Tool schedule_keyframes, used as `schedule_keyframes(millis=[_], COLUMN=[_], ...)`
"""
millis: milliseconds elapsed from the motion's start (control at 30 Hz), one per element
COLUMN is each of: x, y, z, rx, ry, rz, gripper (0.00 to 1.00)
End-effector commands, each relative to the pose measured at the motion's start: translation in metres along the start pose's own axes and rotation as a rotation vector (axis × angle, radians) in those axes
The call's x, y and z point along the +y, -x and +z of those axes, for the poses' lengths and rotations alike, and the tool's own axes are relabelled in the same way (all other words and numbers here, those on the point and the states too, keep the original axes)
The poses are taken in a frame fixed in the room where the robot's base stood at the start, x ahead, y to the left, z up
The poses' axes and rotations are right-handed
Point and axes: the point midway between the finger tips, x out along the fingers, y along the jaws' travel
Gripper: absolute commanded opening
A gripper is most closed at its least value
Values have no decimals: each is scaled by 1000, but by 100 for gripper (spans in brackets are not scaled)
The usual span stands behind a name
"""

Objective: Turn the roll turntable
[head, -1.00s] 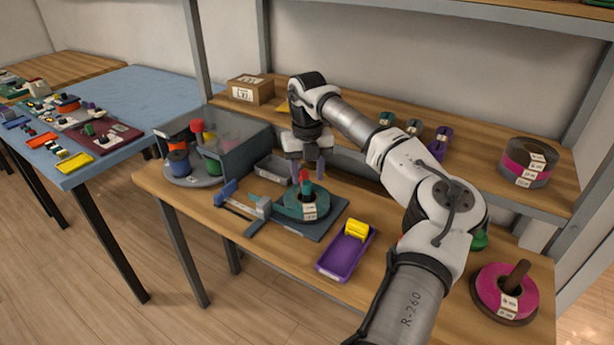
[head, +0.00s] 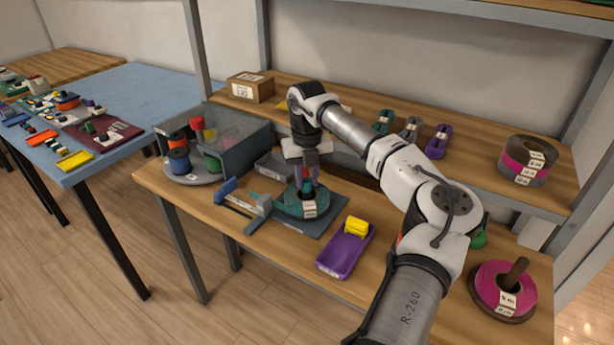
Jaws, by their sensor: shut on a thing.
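A teal roll (head: 303,205) with a white label lies flat on a dark square base (head: 326,222) on the workbench. An upright peg (head: 307,187) with some red showing stands in its middle. My gripper (head: 307,180) points straight down over the roll's centre and is shut on the peg. Its fingers hide most of the peg. A round grey turntable (head: 196,180) with several spools stands at the left, partly inside a grey bin. A magenta roll (head: 492,291) sits on a round dark base with a wooden post at the right.
A blue and grey clamp-like tool (head: 243,204) lies just left of the roll. A purple tray (head: 335,258) with a yellow piece is at its right front. A grey bin (head: 243,145) and small grey tray (head: 271,167) stand behind. The shelf (head: 470,165) runs close behind my arm.

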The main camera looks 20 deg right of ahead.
Motion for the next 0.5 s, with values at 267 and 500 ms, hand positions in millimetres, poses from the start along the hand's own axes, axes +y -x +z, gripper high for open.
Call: schedule_keyframes(millis=[267,500], x=[0,0], y=[1,1], z=[0,1], rx=[0,-1], ry=[39,131], rz=[0,0], gripper=[1,1])
